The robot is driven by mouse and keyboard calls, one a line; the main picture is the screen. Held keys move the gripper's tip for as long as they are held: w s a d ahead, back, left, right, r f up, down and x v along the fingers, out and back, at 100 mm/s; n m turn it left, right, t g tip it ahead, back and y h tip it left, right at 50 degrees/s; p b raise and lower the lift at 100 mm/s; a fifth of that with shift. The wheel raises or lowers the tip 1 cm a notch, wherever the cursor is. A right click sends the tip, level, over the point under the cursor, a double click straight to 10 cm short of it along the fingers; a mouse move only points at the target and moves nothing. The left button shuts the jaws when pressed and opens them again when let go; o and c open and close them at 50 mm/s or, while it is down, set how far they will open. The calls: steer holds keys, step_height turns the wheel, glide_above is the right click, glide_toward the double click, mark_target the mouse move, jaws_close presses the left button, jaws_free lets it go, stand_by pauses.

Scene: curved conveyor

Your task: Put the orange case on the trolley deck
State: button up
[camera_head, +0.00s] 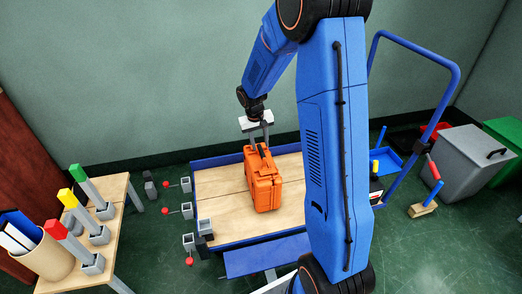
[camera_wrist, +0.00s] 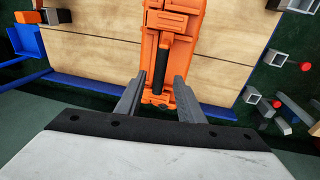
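The orange case (camera_head: 264,190) stands upright on the wooden trolley deck (camera_head: 222,208), near its middle. The deck has a blue edge, and a blue push handle rises at its right. My gripper (camera_head: 260,146) is just above the case's far end, pointing down. In the wrist view the fingers of my gripper (camera_wrist: 157,84) are spread, one on each side of the black carrying handle (camera_wrist: 160,68). Gaps show between the fingers and the handle. The orange case (camera_wrist: 176,50) also shows there, its top edge cut off. My arm hides part of the deck's right side.
A wooden table (camera_head: 118,207) with coloured-top posts and a holder of binders stands at the left. Small grey sockets (camera_head: 188,242) line the deck's left side. A grey bin (camera_head: 466,163) and a green bin (camera_head: 508,145) stand at the right. Bare deck surrounds the case.

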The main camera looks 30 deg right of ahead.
steer(key=s+a+r+t, duration=0.1)
steer(key=s+a+r, duration=0.2)
steer(key=s+r, duration=0.65)
steer(key=s+a+r+t, duration=0.1)
steer(key=s+a+r, duration=0.1)
steer(key=s+r, duration=0.7)
steer(key=s+a+r+n+t+y, duration=0.1)
steer(key=s+a+r, duration=0.1)
steer(key=s, duration=0.7)
steer(key=s+a+r+n+t, duration=0.1)
steer(key=s+a, duration=0.1)
steer(key=s, duration=0.7)
steer(key=shift+s+r+y, duration=0.15)
steer(key=shift+r+y, duration=0.25)
steer(key=shift+c, duration=0.7)
